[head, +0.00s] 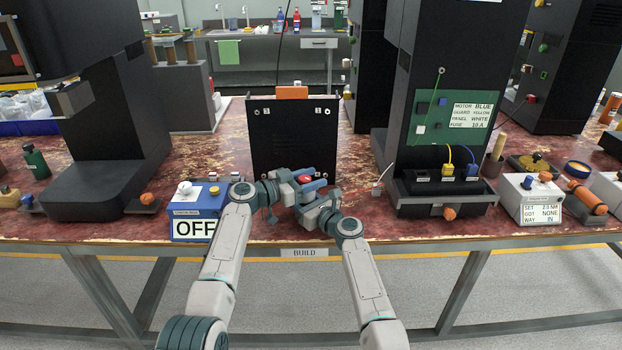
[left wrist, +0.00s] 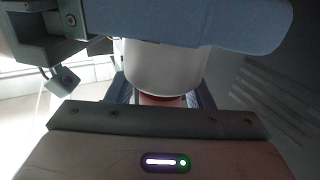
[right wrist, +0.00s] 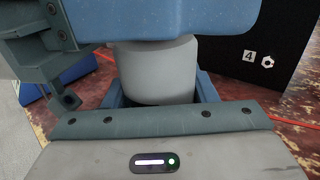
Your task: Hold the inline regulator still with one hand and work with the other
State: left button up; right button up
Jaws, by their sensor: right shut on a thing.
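Contact on the left is hidden.
A blue-and-white box reading OFF (head: 195,225) stands to the left. The BUILD label (head: 304,253) marks the front edge.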

pick_arm(q)
jog(key=shift+o, duration=0.3)
jog(key=shift+a, duration=0.1)
jog(key=v, duration=1.2)
pick_arm(e)
jog(key=o, duration=1.1)
